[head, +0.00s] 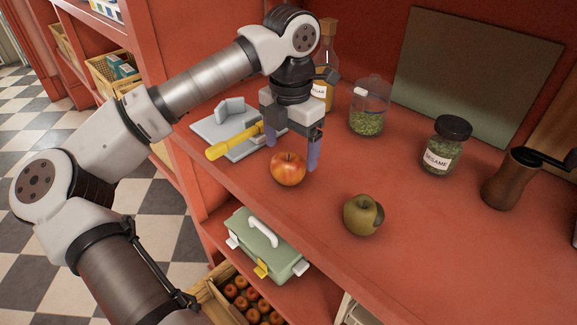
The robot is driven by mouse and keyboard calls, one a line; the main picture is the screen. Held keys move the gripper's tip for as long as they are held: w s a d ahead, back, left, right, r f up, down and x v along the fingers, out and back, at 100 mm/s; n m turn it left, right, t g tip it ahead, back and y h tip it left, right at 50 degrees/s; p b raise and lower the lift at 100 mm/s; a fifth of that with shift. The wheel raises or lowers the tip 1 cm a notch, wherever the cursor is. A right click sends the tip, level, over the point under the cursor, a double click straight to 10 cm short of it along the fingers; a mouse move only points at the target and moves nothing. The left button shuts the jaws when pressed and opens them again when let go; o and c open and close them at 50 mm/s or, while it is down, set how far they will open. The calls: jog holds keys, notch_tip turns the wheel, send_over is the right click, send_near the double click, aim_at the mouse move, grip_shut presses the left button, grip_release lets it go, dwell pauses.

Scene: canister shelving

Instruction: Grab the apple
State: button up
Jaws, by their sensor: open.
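A red-and-yellow apple (288,169) sits on the red shelf near its front edge. A second apple, greenish-brown with a dark patch (362,214), sits further right near the same edge. My gripper (292,158) points down, open, at the red-and-yellow apple. One finger shows at the apple's upper left and the other at its right. The apple hides part of the space between the fingers, and I cannot tell whether either finger touches it.
A grey slicer with a yellow handle (232,142) lies left of my gripper. Behind stand a sugar bottle (328,45), a jar of green contents (367,118), a sesame jar (446,147) and a wooden grinder (511,180). A green toolbox (266,249) is on the lower shelf. Shelf between the apples is clear.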

aim_at(288, 156)
jog(key=shift+w+a+f+p, duration=0.1)
jog(key=shift+f+p, duration=0.35)
jog(key=shift+f, duration=1.05)
jog(key=shift+w+a+f+p, duration=0.1)
jog(key=shift+f+p, duration=0.3)
jog(key=shift+f, duration=1.05)
jog(key=c, duration=1.1)
